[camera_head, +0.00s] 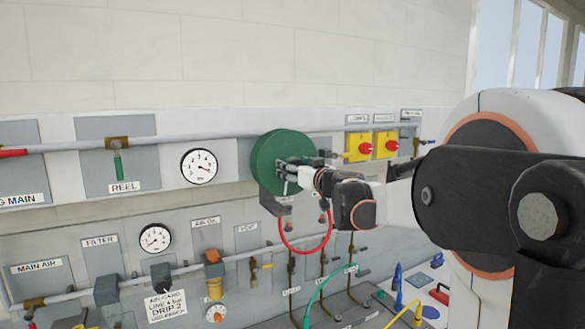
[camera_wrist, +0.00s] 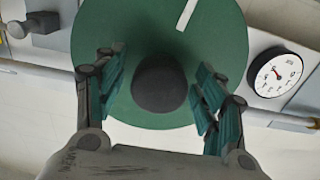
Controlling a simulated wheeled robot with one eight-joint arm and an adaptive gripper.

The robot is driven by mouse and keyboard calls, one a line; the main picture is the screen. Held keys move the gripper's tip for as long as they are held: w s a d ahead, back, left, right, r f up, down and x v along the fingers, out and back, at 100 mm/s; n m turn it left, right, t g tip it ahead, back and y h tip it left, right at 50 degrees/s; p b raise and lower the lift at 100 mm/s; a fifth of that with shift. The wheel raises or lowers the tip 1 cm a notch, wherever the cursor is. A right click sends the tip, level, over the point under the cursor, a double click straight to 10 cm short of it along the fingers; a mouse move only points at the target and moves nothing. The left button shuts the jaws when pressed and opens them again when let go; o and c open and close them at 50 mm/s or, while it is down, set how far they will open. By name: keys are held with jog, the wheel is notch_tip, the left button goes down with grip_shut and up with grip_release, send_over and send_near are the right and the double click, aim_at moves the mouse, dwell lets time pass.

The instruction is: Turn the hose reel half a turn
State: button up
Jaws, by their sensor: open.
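The hose reel (camera_head: 267,162) is a round green disc on the wall panel in the head view. It fills the upper middle of the wrist view (camera_wrist: 205,50), with a dark round hub (camera_wrist: 159,83) at its centre and a white stripe (camera_wrist: 187,14) near its rim. My gripper (camera_head: 290,170) is in front of the reel in the head view and hides part of its right side. In the wrist view my gripper (camera_wrist: 161,88) is open, with one green-padded finger on each side of the hub. A gap shows between each finger and the hub.
A red hose (camera_head: 305,252) loops below the reel. A gauge (camera_head: 199,167) and a green-handled REEL valve (camera_head: 117,163) are to its left. Yellow boxes with red knobs (camera_head: 365,148) are to its right. A pipe (camera_head: 225,136) runs along the panel.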

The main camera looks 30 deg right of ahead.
aim_at(289, 132)
grip_shut()
jog(key=shift+f+n+b, duration=0.1)
jog(key=shift+n+b, duration=0.5)
jog(key=shift+b, duration=0.05)
jog(key=shift+n, duration=0.4)
grip_release()
jog(key=shift+r, duration=0.25)
notch_tip(289, 132, up, 10)
jog(key=shift+f, duration=0.15)
